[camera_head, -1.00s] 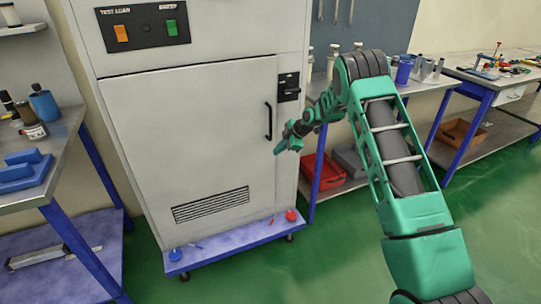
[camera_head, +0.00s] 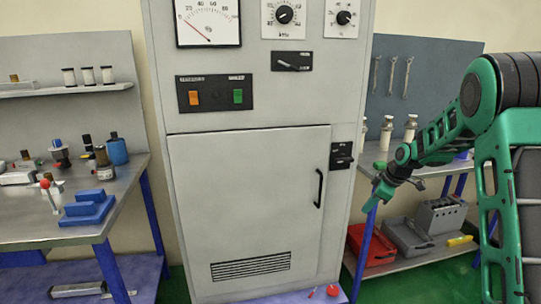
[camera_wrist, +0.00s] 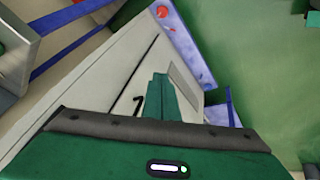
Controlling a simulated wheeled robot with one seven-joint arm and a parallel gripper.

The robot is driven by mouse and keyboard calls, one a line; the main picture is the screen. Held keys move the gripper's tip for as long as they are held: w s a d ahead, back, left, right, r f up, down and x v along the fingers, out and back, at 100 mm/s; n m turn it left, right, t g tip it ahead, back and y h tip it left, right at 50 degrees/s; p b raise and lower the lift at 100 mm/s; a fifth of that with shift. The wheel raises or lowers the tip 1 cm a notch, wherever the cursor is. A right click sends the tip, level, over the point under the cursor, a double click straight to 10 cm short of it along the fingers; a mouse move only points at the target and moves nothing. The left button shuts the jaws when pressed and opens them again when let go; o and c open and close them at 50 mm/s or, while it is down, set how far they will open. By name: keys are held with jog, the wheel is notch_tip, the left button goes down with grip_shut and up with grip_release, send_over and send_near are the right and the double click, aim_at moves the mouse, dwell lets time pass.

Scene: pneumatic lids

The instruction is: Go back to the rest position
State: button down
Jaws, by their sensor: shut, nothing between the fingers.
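My green arm comes in from the right in the head view. In the wrist view my gripper (camera_wrist: 160,85) shows as green fingers close together, pointing toward the cabinet (camera_wrist: 95,75), with nothing held. The cabinet door is shut. Its panel carries an orange button (camera_head: 194,98), a green button (camera_head: 238,96), a gauge (camera_head: 208,22) and two dials.
A workbench (camera_head: 30,232) with bottles and a blue block (camera_head: 86,209) stands left of the cabinet. A bench on the right has a red bin (camera_head: 368,246) and a grey bin (camera_head: 407,237) on its lower shelf. The cabinet's blue base holds small red items.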

jog(key=s+d+r+m+g+h, duration=0.1)
jog(key=s+d+r+m, duration=0.15)
jog(key=s, duration=0.45)
jog(key=s+d+r+m, duration=0.2)
jog(key=s+r+m, duration=0.1)
jog(key=s, duration=0.5)
jog(key=s+d+r+m+g+h, duration=0.1)
jog(key=s+d+r+m, duration=0.15)
jog(key=s, duration=0.45)
jog(key=s+a+m+g, duration=0.2)
jog(key=s+m, duration=0.8)
jog(key=s, duration=1.8)
jog(key=shift+f, duration=0.35)
jog(key=shift+w+d+f+g, duration=0.1)
jog(key=shift+w+f+g, duration=0.2)
jog(key=shift+w, duration=0.3)
